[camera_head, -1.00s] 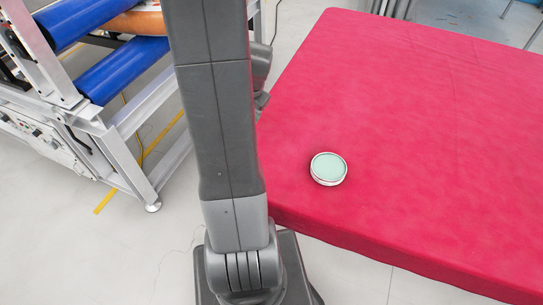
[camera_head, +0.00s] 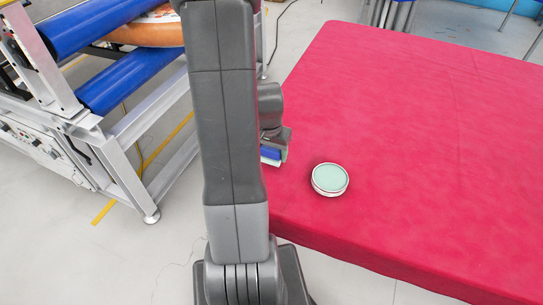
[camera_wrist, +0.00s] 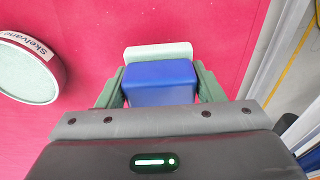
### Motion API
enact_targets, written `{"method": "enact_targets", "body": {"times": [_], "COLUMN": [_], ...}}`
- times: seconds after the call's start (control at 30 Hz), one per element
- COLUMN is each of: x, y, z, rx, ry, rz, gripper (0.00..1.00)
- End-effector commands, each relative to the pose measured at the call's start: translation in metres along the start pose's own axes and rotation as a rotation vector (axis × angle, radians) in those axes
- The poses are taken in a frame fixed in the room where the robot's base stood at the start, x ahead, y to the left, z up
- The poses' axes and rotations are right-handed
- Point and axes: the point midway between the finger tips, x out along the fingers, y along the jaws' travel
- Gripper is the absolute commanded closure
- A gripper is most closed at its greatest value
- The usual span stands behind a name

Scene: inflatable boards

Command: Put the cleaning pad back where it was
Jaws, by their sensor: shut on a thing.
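The cleaning pad (camera_wrist: 160,82) is a blue block with a pale green-white layer along its far side. My gripper (camera_wrist: 158,74) is shut on it, with a green finger at each side of the blue part. In the head view the pad (camera_head: 271,154) shows partly from behind my arm, with my gripper (camera_head: 274,140) over the left edge area of the red table (camera_head: 420,130). I cannot tell how far above the red surface it is.
A round tin (camera_head: 330,179) with a pale green face sits on the table, right of the pad. In the wrist view the tin (camera_wrist: 30,68) is at the left, with lettering on its side. A metal frame with blue rollers (camera_head: 120,75) stands left. Much of the table is clear.

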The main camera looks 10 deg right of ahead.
Motion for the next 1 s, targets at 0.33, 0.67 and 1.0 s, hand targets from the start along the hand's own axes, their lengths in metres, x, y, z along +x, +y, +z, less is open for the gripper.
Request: {"method": "enact_targets", "body": {"times": [0.33,0.67,1.0], "x": [0.023,0.025,0.024], "y": [0.0,0.0,0.0], "z": [0.003,0.003,0.003], "rx": [0.0,0.0,0.0], "ry": [0.0,0.0,0.0], "rz": [0.0,0.0,0.0], "gripper": [0.57,0.25,0.17]}}
